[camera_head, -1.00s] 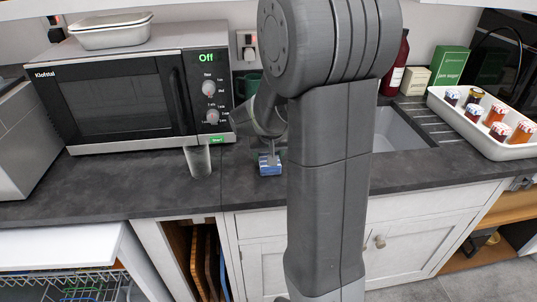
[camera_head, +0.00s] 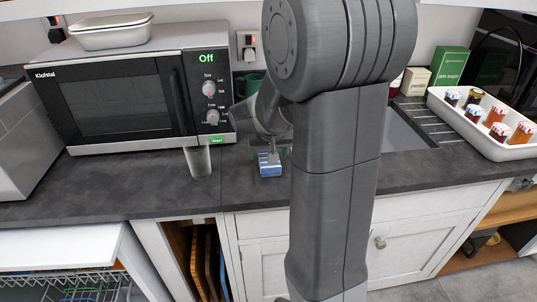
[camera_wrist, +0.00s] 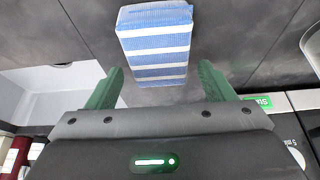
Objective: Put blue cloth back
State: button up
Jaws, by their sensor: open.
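The blue cloth (camera_head: 270,170), a folded block with blue and white stripes, lies on the dark worktop right of the microwave. It also shows in the wrist view (camera_wrist: 155,48), at the top centre, beyond and partly between the fingertips. My gripper (camera_wrist: 160,88) is open, with its two green fingers apart and nothing held. In the head view my gripper (camera_head: 270,150) is small and just above or behind the cloth, partly hidden by my arm. Whether a finger touches the cloth cannot be told.
A clear glass (camera_head: 198,160) stands left of the cloth, before the microwave (camera_head: 130,95). A sink (camera_head: 405,130) and a white tray (camera_head: 470,125) of several jars are at right. The worktop front edge (camera_head: 180,212) is near.

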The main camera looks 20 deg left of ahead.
aim_at(271, 165)
jog(key=v, duration=1)
jog(key=shift+r, duration=0.25)
jog(key=shift+d, duration=0.1)
